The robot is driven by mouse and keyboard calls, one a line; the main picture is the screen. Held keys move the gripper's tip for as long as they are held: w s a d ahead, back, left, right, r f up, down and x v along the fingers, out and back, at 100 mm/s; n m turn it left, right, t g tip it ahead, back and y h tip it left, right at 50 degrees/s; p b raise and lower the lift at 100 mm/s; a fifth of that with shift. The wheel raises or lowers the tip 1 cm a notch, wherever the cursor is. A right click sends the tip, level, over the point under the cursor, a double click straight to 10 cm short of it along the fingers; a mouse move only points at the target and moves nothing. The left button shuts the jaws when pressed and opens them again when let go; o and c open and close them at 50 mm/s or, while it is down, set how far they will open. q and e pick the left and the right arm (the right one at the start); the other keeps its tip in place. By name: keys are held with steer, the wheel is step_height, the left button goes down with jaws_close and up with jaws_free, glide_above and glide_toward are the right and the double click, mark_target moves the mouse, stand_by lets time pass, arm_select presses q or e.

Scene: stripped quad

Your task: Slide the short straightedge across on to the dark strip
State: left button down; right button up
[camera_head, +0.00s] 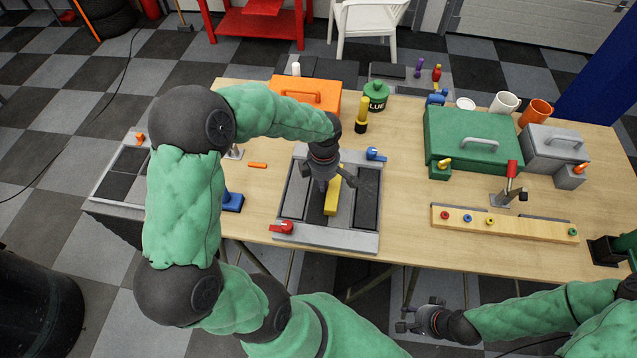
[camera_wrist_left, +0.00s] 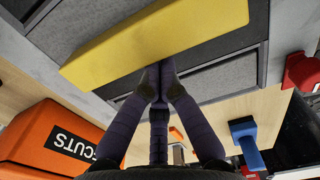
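A short yellow bar (camera_head: 333,198), taken as the straightedge, lies on the grey middle of a framed board (camera_head: 345,238). One dark strip (camera_head: 298,190) is left of it and another dark strip (camera_head: 367,209) is right. The left wrist view shows the yellow bar (camera_wrist_left: 160,40) close up. My left gripper (camera_head: 328,185) is over the board at the bar; in the wrist view its fingertips (camera_wrist_left: 158,82) are together by the bar's long side, not around it. Whether they touch is unclear. My right gripper (camera_head: 408,318) is empty, fingers apart, off the table's front edge.
A red clamp (camera_head: 283,228) and a blue clamp (camera_head: 375,154) sit at the board's edges. A blue-based tool (camera_head: 232,203) and an orange stick (camera_head: 257,165) are to the left. An orange box (camera_head: 310,92) stands behind; a green toolbox (camera_head: 470,135) stands right.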

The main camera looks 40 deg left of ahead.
arm_select(q)
steer(key=w+d, duration=0.1)
steer(key=d, duration=0.1)
steer(key=w+d+b, duration=0.1)
steer(key=w+d, duration=0.1)
steer(key=d, duration=0.1)
steer(key=w+d+b, duration=0.1)
steer(key=d, duration=0.2)
steer(key=shift+w+d, duration=0.2)
steer(key=shift+w, duration=0.05)
arm_select(e)
step_height(320, 180, down, 2)
steer(key=shift+f, duration=0.25)
arm_select(q)
steer(key=shift+a, duration=0.15)
